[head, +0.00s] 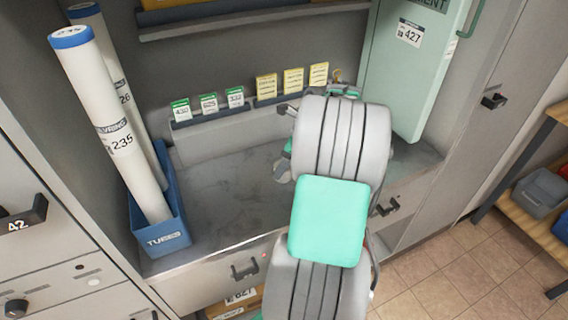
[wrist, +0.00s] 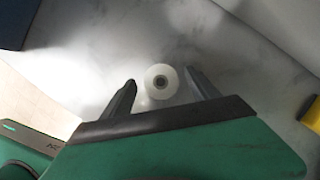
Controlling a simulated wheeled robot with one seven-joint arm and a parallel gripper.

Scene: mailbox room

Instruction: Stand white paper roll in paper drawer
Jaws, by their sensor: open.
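The white paper roll (wrist: 160,81) shows in the wrist view, seen end-on with a dark hole in its middle. It is on the grey marbled counter. My gripper (wrist: 160,77) is open, with one finger on each side of the roll; I cannot tell whether either touches it. In the head view my arm hides most of the gripper and the roll. Below the counter are drawer fronts, one with a dark handle (head: 245,268) and another handle (head: 386,205) farther right. I cannot tell which is the paper drawer.
A blue bin (head: 165,237) marked TUBES holds two tall white tubes with blue caps at the counter's left. Green and yellow cards (head: 266,86) stand in racks on the back wall. The counter's left middle is bare.

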